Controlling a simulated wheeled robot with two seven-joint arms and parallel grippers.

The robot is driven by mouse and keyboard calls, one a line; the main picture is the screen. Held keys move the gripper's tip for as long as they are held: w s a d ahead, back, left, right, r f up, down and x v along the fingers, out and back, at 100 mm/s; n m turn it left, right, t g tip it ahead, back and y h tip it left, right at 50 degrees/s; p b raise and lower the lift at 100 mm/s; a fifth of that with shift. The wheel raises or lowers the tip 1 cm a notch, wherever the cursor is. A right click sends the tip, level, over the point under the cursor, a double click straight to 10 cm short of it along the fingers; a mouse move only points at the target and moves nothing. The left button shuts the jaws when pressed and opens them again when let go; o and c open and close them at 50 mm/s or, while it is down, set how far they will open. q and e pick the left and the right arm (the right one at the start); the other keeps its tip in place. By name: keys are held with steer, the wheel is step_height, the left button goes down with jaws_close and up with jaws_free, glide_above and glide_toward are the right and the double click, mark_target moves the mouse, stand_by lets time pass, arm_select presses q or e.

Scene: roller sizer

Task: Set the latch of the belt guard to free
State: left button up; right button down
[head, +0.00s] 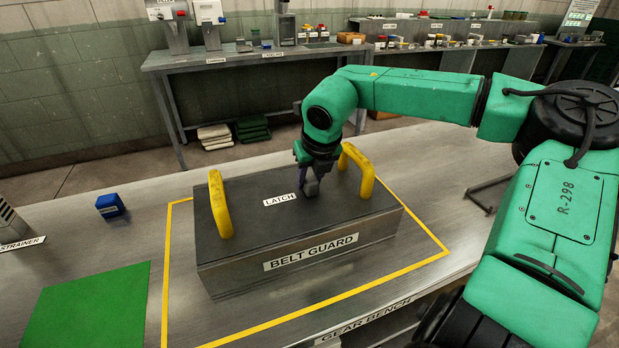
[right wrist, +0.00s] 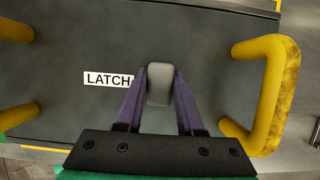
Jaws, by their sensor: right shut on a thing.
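The belt guard (head: 300,250) is a dark grey box with a printed label on its front, standing inside a yellow outline on the metal bench. A yellow handle (head: 220,204) stands at its left end and another yellow handle (head: 358,168) at its right end. The LATCH label (head: 279,200) is on its top. My right gripper (head: 311,188) is down at the top of the guard, just right of this label. In the right wrist view its purple fingers are shut on the grey latch knob (right wrist: 160,84), one on each side. My left gripper is not in view.
A blue block (head: 110,205) and a green mat (head: 88,308) lie on the bench to the left. Part of a device labelled STRAINER (head: 12,226) is at the left edge. Other benches with equipment stand behind.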

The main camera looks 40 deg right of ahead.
mark_target(313, 182)
steer(key=shift+w+d, duration=0.35)
steer(key=shift+w, duration=0.5)
steer(key=shift+w+d, duration=0.3)
steer(key=shift+w, duration=0.55)
steer(key=shift+r, duration=0.1)
steer(key=c, duration=0.5)
jaws_free()
steer(key=b+v, duration=0.1)
steer(key=v, duration=1.3)
steer(key=shift+s+a+r, duration=0.1)
steer(key=shift+r, duration=0.1)
